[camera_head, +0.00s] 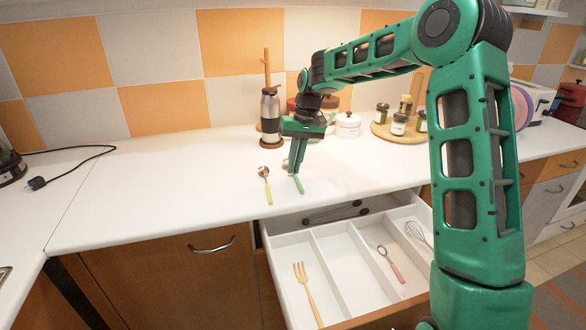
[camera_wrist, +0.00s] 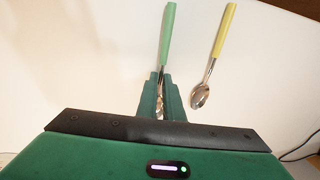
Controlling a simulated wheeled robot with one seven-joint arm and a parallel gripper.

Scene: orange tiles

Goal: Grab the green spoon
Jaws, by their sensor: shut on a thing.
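The green spoon (camera_head: 298,184) is on the white counter, its light green handle toward the drawer side. In the wrist view its handle (camera_wrist: 167,35) points up and away from my gripper. My gripper (camera_head: 292,172) points down at the counter, shut on the spoon near the metal part. In the wrist view the fingers (camera_wrist: 160,98) stand on both sides of the metal part and hide some of it. I cannot tell whether the spoon is lifted off the counter.
A yellow-handled spoon (camera_head: 266,186) lies just left of the green one. An open drawer (camera_head: 322,262) below holds a yellow fork (camera_head: 306,290), a pink-handled utensil (camera_head: 391,264) and a whisk (camera_head: 418,233). A steel pepper mill (camera_head: 270,115) and a jar tray (camera_head: 385,132) stand behind.

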